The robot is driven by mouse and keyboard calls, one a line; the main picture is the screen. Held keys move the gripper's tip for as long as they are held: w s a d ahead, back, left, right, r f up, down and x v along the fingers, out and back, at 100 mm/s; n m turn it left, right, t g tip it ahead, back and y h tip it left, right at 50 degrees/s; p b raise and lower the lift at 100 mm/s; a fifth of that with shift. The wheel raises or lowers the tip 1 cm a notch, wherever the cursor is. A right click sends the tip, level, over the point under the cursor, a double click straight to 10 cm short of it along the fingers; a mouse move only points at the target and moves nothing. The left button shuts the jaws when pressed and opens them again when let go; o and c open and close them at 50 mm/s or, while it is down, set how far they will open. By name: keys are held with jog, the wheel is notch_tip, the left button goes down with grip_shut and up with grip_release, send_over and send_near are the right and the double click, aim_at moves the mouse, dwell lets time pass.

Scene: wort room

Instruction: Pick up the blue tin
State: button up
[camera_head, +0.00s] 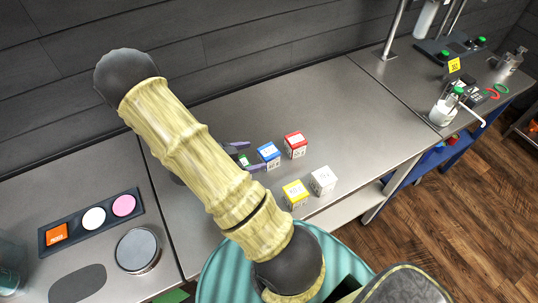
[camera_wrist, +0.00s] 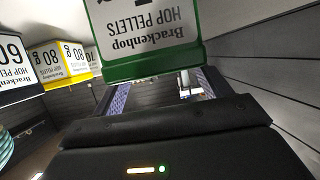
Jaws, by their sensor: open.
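The blue tin (camera_head: 268,154) is a small cube with a white label on its top, standing on the grey worktop in the head view. My gripper (camera_head: 248,157) is open just left of it, its purple fingers pointing toward it. A green-edged tin (camera_head: 243,160) shows between the fingers, nearer to me than the blue tin. In the wrist view this green tin (camera_wrist: 150,35) hangs large and upside down ahead of my open gripper (camera_wrist: 165,85). I cannot make out the blue tin for certain there; the green tin may hide it.
A red tin (camera_head: 295,145) stands behind and right of the blue tin. A yellow tin (camera_head: 295,193) and a white tin (camera_head: 322,180) stand toward the worktop's front edge. A dark-edged tin (camera_wrist: 14,65) shows in the wrist view. The worktop (camera_head: 370,130) farther right is clear.

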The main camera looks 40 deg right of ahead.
aim_at(267, 151)
jog(key=shift+d, duration=0.15)
jog(key=p+x, duration=0.1)
jog(key=x, duration=0.4)
jog(key=shift+s+d+r+p, duration=0.15)
jog(key=shift+s+r+p, duration=0.05)
jog(key=shift+p, duration=0.2)
jog(key=c, duration=1.1)
jog(key=shift+r, duration=0.1)
notch_tip(267, 151, up, 10)
jog(key=shift+f+b, duration=0.1)
jog(key=shift+b, duration=0.4)
